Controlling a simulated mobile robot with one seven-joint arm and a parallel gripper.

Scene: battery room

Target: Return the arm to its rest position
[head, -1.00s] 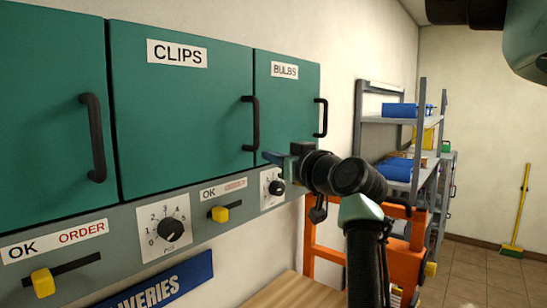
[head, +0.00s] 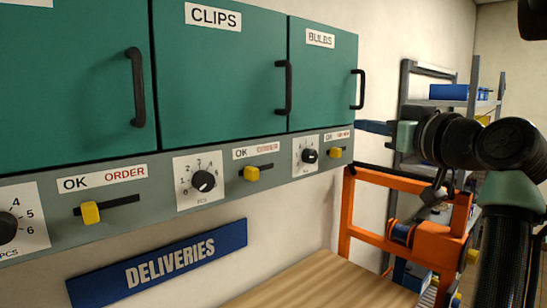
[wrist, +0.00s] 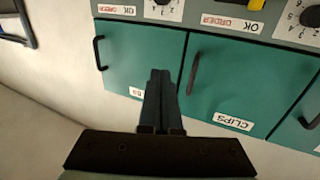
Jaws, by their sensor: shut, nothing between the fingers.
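My gripper (head: 376,128) is at the right of the head view, in front of the wall just right of the BULBS cabinet door (head: 322,88). Its blue-grey fingers point left towards the cabinet. In the wrist view my gripper (wrist: 159,78) shows its two fingers together, with nothing between them. In that view they overlap the BULBS door (wrist: 135,55) and sit left of the CLIPS door (wrist: 228,85). I cannot tell the exact gap from the fingers to the cabinet. My dark arm reaches in from the lower right of the head view.
Green cabinets with black handles line the wall above a grey panel (head: 130,215) of knobs and yellow sliders. A blue DELIVERIES sign (head: 160,262) hangs above a wooden top (head: 325,280). An orange frame (head: 400,178) stands below my arm, with a shelf rack (head: 440,103) behind.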

